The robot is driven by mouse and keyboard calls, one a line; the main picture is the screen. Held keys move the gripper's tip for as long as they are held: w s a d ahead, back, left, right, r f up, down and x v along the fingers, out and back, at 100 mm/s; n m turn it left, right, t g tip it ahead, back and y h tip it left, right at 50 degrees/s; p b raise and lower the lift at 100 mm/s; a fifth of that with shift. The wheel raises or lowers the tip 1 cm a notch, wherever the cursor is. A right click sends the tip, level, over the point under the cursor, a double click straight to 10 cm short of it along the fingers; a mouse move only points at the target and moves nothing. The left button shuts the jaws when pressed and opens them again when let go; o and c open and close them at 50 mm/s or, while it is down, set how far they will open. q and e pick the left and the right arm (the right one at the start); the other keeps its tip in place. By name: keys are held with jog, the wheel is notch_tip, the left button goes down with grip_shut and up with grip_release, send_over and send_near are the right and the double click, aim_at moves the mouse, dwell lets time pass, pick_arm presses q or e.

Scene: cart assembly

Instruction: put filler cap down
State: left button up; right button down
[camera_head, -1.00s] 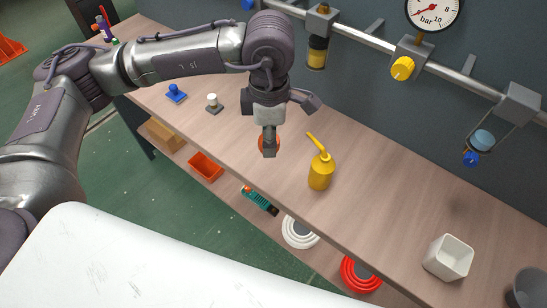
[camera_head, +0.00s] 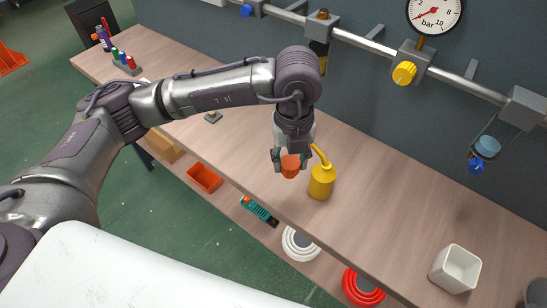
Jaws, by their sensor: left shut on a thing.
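The orange filler cap (camera_head: 290,167) is held between the fingers of my left gripper (camera_head: 281,160), close above the workbench top (camera_head: 380,200) or at it; I cannot tell if it touches. My left gripper points down and is shut on the cap. The yellow oil can (camera_head: 321,182) with its thin spout stands upright just right of the cap. My right gripper is not in view.
A white square cup (camera_head: 455,268) stands at the right. A pipe with a yellow knob (camera_head: 404,73) and gauge (camera_head: 435,12) runs along the back wall. Orange bin (camera_head: 204,178) and teal tool (camera_head: 260,211) lie below the front edge. The bench between can and cup is clear.

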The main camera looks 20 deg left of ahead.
pick_arm(q)
jog(key=w+a+f, duration=0.1)
jog(key=w+a, duration=0.1)
jog(key=w+a+f+p, duration=0.1)
jog(key=w+a+f, duration=0.1)
jog(key=w, duration=0.1)
jog(key=w+a+f+p, duration=0.1)
jog(key=w+a+f, duration=0.1)
jog(key=shift+w+f, duration=0.15)
jog(key=shift+f, duration=0.1)
notch_tip(320, 180, down, 4)
jog(key=shift+a+r+p, duration=0.1)
jog(key=shift+p, duration=0.75)
jog(key=shift+f, duration=0.2)
jog(key=shift+f, duration=0.25)
jog(key=o, duration=1.3)
jog(key=shift+r, duration=0.1)
jog(key=shift+r, duration=0.1)
